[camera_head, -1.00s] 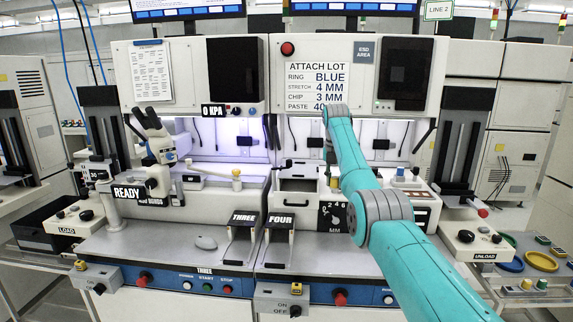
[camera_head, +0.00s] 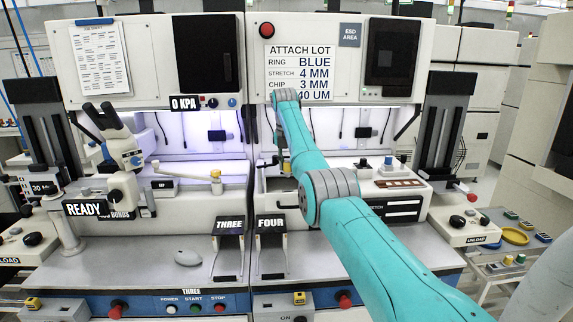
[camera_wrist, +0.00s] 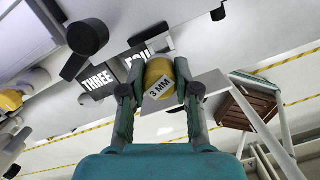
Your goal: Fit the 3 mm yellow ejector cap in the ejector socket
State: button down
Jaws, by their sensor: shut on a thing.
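The yellow ejector cap (camera_wrist: 157,73), marked 3 MM, is between the two fingers of my gripper (camera_wrist: 160,85) in the wrist view. The gripper is shut on it, with the label facing the camera. In the head view my gripper (camera_head: 285,166) hangs small and dark over the bay of machine FOUR, partly hidden by my arm; the cap is too small to make out well there. I cannot make out the ejector socket in either view.
The FOUR plate (camera_head: 270,223) and THREE plate (camera_head: 229,224) stand at the front. A yellow-topped post (camera_head: 216,175) stands on machine THREE. A lot sign (camera_head: 299,74) reads chip 3 MM. The grey worktop left of the plates is mostly clear, except for a mouse (camera_head: 188,257).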

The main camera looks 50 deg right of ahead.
aim_at(288, 177)
jog(key=shift+f, duration=2.35)
jog(key=shift+f, duration=0.1)
jog(key=shift+f, duration=0.95)
jog(key=shift+f, duration=0.6)
jog(key=c, duration=0.8)
grip_release()
jog(key=shift+o, duration=0.2)
jog(key=shift+r, duration=0.15)
jog(key=r, duration=0.4)
jog(key=a+r, duration=0.1)
jog(key=r, duration=0.6)
jog(key=shift+s+a+r, duration=0.3)
